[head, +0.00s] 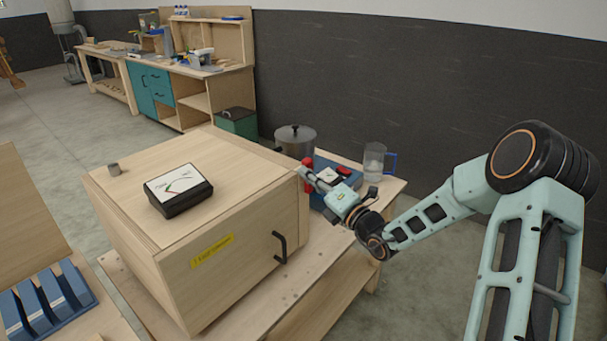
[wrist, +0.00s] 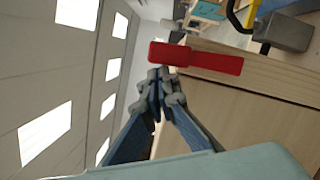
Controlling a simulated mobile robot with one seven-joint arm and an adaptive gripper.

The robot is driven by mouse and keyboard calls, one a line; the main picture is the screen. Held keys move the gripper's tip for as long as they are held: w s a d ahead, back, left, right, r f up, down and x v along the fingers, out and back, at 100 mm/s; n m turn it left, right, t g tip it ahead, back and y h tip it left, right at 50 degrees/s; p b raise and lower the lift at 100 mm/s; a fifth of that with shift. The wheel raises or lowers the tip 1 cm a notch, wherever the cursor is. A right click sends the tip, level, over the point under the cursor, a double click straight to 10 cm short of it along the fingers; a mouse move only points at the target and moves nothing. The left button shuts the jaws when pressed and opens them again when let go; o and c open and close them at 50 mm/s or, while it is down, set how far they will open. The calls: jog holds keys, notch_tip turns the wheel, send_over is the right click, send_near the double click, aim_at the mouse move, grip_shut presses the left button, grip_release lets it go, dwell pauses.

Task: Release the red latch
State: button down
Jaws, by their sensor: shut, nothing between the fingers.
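The red latch (head: 307,183) is a small bar at the upper right edge of the wooden cabinet (head: 225,275), near the top of its door side.
A metal pot (head: 295,140), a blue device (head: 343,168) and a glass jug (head: 374,160) stand behind my gripper. A blue rack (head: 45,303) is at lower left.

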jog(key=shift+w+d+r, duration=0.2)
jog(key=shift+w+d, duration=0.05)
jog(key=shift+w, duration=0.1)
jog(key=shift+w+d+r+p, duration=0.1)
jog(key=shift+d+r+p, duration=0.05)
jog(key=shift+p, duration=0.2)
dwell(0.3)
